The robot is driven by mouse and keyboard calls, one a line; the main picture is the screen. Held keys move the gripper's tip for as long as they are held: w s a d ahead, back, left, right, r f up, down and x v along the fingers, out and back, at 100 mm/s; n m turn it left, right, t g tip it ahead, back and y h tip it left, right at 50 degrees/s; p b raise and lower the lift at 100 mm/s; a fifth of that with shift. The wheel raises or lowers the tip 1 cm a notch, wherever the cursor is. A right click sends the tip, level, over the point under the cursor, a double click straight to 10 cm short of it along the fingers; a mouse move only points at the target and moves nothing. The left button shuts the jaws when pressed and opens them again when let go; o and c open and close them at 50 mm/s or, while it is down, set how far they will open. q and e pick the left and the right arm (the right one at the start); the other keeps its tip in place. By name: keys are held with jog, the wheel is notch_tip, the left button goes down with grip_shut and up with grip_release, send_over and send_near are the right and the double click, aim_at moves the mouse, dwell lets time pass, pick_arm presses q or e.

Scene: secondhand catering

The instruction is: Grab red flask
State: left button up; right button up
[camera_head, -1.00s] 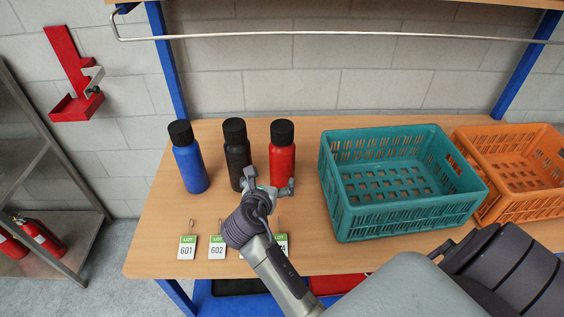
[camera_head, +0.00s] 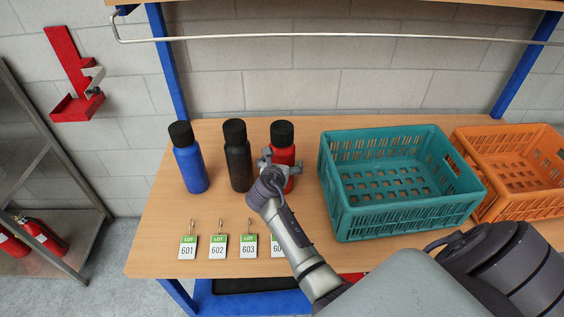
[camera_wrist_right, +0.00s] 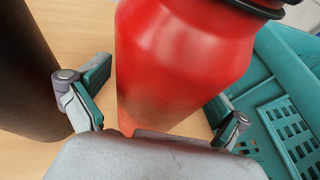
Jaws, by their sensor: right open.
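The red flask (camera_head: 283,146) with a black cap stands upright on the wooden table, right of the black flask (camera_head: 238,158) and the blue flask (camera_head: 189,160). My right gripper (camera_head: 281,168) is at the red flask's front, its fingers open on either side of the body. In the right wrist view the red flask (camera_wrist_right: 180,62) fills the middle between the two open fingers (camera_wrist_right: 160,105). Gaps show beside both fingers, so it is not clamped. The black flask (camera_wrist_right: 28,80) is close outside the left finger. My left gripper is not in view.
A teal crate (camera_head: 400,215) stands just right of the red flask, with an orange crate (camera_head: 530,207) beyond it. Lot tags (camera_head: 218,246) lie along the table's front. A metal rail (camera_head: 330,34) runs above the back of the table.

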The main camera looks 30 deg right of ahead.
jog(key=shift+r, duration=0.1)
jog(key=c, duration=1.4)
